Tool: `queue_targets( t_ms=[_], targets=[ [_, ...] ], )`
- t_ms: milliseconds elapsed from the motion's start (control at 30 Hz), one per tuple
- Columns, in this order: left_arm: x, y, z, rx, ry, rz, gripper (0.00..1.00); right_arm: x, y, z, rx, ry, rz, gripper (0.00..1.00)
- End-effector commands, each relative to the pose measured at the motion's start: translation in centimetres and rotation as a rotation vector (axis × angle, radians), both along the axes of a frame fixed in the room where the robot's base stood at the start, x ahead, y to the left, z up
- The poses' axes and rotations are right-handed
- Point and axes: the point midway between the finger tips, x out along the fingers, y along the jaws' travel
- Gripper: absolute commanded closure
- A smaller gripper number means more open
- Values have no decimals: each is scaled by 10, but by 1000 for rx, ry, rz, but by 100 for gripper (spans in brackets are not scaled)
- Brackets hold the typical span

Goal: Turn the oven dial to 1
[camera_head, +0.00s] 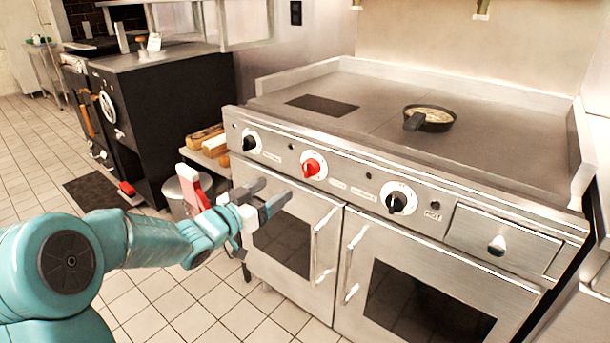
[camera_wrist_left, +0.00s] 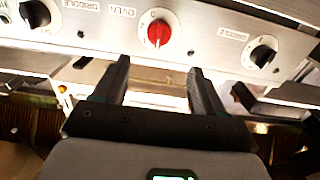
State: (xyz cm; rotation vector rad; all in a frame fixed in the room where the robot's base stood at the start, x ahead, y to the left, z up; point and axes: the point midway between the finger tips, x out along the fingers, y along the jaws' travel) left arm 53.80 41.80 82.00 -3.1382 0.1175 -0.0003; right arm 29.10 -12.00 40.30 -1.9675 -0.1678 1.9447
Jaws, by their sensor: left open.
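The oven dial (camera_head: 311,166) is a red knob on the stainless front panel of the range, between two black knobs. In the left wrist view the red dial (camera_wrist_left: 158,33) sits just beyond and between my fingertips, with a label reading OVEN to its left. My right gripper is not in view.
A black knob (camera_head: 250,142) is left of the dial and another black knob (camera_head: 397,201) is right of it. Oven doors with vertical handles (camera_head: 325,245) lie below the panel. A small pan (camera_head: 437,119) stands on the griddle top. Tiled floor is open at the left.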

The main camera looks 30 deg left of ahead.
Motion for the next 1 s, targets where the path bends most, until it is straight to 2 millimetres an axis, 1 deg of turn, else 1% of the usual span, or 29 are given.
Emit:
queue_targets(
  t_ms=[33,100,300,400,500,600,700,933,967,1000],
  targets=[
    [13,-3,-2,-1,-1,-4,29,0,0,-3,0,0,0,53],
    [30,-5,-2,0,-1,-5,29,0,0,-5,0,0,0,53],
    [76,-11,-2,-2,0,-5,29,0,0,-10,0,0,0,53],
    [94,-13,-2,-2,0,-6,29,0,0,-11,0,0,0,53],
    [108,-14,-1,-1,0,-5,29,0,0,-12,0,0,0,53],
    [116,-14,-1,-2,0,-4,29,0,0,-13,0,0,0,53],
    [120,-14,0,-2,1,-3,29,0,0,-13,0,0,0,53],
    [120,-14,0,-2,1,-3,29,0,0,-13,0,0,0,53],
    [120,-14,0,-2,1,-3,35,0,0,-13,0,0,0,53],
    [120,-14,0,-2,1,-3,48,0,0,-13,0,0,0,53]
  ],
)
